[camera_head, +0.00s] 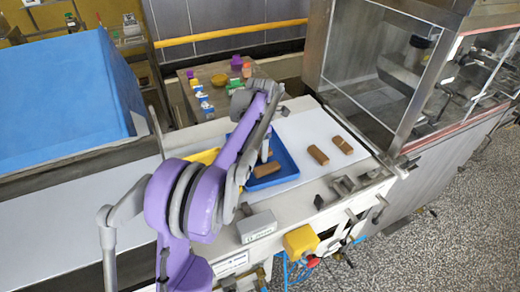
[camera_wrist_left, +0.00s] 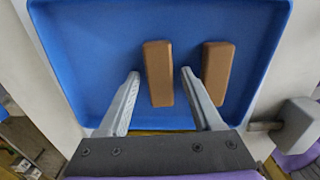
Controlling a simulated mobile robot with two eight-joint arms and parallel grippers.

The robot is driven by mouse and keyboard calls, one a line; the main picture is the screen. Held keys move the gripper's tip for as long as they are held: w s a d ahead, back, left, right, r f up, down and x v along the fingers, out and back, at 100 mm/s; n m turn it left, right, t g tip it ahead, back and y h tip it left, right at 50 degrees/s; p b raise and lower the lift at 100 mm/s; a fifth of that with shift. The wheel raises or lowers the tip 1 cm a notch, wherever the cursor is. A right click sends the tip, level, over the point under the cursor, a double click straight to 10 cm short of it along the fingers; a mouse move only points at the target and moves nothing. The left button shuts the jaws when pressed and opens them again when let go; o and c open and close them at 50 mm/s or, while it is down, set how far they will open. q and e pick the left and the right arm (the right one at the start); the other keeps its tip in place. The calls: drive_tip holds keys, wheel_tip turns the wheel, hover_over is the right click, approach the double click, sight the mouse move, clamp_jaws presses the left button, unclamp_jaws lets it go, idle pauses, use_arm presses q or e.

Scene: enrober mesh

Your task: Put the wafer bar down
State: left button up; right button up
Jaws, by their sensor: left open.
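Two brown wafer bars lie side by side in a blue tray (camera_wrist_left: 100,40) in the left wrist view. One wafer bar (camera_wrist_left: 158,72) is between the fingers of my left gripper (camera_wrist_left: 160,74), with gaps on both sides. The gripper is open. The other wafer bar (camera_wrist_left: 218,70) lies to the right, outside the fingers. In the head view the blue tray (camera_head: 287,167) is partly hidden by my purple left arm, and a bar (camera_head: 264,166) shows in it. The fingers are mostly hidden there. My right gripper is not in view.
Two more wafer bars (camera_head: 318,155) (camera_head: 343,145) lie on the white surface (camera_head: 305,125) right of the tray. A glass-sided machine (camera_head: 385,65) stands at the right. A large blue cover (camera_head: 65,95) is at the left. A yellow box (camera_head: 300,240) sits at the front edge.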

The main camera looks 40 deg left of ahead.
sight(260, 152)
use_arm(q)
drive_tip(key=shift+r, duration=0.1)
wheel_tip(260, 152, up, 12)
drive_tip(key=p, duration=0.1)
idle(0.4)
idle(1.4)
